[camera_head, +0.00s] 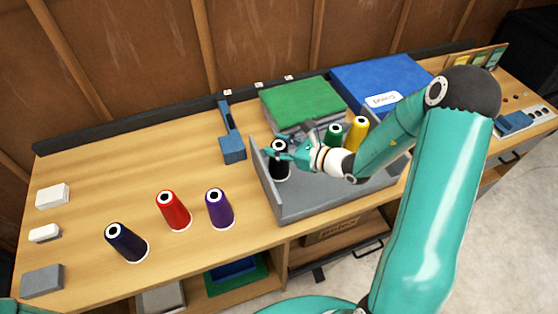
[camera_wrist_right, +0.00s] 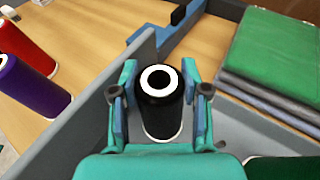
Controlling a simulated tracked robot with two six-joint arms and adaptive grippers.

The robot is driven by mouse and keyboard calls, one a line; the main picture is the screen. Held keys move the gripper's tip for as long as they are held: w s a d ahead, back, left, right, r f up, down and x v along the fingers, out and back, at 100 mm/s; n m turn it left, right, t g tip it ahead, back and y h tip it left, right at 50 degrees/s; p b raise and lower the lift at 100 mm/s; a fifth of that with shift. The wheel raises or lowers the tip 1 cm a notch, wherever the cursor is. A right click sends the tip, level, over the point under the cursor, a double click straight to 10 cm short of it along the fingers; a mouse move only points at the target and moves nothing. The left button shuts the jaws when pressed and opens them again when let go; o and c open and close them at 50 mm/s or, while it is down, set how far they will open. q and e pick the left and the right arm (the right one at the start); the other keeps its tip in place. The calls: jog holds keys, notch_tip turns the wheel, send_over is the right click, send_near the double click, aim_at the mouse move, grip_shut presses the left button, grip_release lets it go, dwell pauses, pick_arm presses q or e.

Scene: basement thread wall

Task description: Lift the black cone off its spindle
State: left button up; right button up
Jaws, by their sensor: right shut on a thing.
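The black cone (camera_head: 279,163) stands upright at the left end of a grey tray (camera_head: 322,201). In the right wrist view the black cone (camera_wrist_right: 161,108) is between the two fingers, its white top ring facing the camera. My right gripper (camera_head: 280,152) comes from the right and is shut on the cone near its upper part. It also shows in the right wrist view (camera_wrist_right: 161,100). The cone's base appears at the tray floor; any gap below it and the spindle cannot be made out. My left gripper is not in view.
Green (camera_head: 334,133) and yellow (camera_head: 358,133) cones stand in the tray behind my right wrist. Purple (camera_head: 219,208), red (camera_head: 173,210) and navy (camera_head: 126,242) cones stand left on the bench.

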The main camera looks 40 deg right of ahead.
grip_shut()
jog(key=shift+r, duration=0.1)
jog(key=shift+r, duration=0.75)
notch_tip(320, 180, up, 18)
jog(key=p, duration=0.1)
jog(key=shift+r+p, duration=0.2)
jog(key=shift+p, duration=0.2)
jog(key=shift+r, duration=0.1)
